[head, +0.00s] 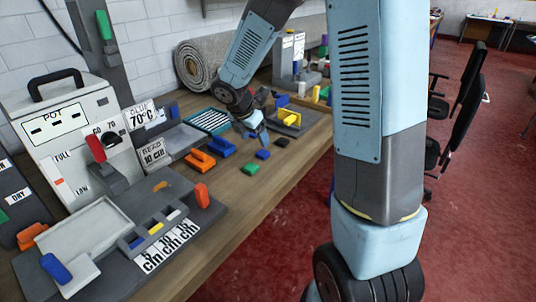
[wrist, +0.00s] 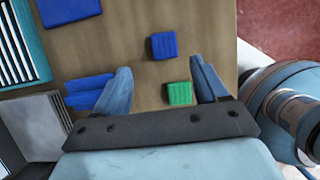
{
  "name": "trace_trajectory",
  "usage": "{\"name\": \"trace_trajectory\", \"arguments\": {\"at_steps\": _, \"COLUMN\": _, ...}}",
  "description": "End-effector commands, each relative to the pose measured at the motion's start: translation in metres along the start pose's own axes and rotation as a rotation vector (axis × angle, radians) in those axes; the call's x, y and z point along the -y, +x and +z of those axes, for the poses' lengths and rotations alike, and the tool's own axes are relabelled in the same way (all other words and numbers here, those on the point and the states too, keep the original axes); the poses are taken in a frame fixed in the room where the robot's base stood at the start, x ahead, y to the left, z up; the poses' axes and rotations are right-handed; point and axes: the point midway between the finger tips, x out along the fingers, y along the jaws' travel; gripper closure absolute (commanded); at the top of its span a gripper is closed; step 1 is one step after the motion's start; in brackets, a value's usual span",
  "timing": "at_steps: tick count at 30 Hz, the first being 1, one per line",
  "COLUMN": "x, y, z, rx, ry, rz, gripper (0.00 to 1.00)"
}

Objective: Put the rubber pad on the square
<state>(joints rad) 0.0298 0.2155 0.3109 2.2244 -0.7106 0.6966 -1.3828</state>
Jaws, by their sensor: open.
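Three small ribbed blocks that look like rubber pads lie on the wooden bench: a green pad (head: 250,168), a blue pad (head: 263,154) and a black pad (head: 282,142). My gripper (head: 252,132) is above the bench close to them. In the wrist view my gripper (wrist: 160,72) has its fingers spread, with nothing held. The green pad (wrist: 179,93) shows between the fingers, nearer the right one. The blue pad (wrist: 164,45) lies beyond the fingertips. I cannot tell which mark or part is the square.
A teal slotted rack (head: 208,121) and a yellow piece on a grey base (head: 288,116) are behind. A glue pot machine (head: 65,125) stands at left.

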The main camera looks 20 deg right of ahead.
Motion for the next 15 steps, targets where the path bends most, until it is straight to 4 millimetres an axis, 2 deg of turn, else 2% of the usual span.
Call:
{"name": "trace_trajectory", "arguments": {"at_steps": 3, "x": 0.0, "y": 0.014, "z": 0.0, "rx": -0.001, "ry": 0.0, "rz": -0.001, "gripper": 0.28}}
{"name": "trace_trajectory", "arguments": {"at_steps": 11, "x": 0.002, "y": 0.029, "z": 0.0, "rx": -0.001, "ry": 0.001, "rz": -0.001, "gripper": 0.28}}
{"name": "trace_trajectory", "arguments": {"at_steps": 15, "x": 0.006, "y": 0.049, "z": -0.002, "rx": -0.002, "ry": 0.0, "rz": -0.003, "gripper": 0.28}}
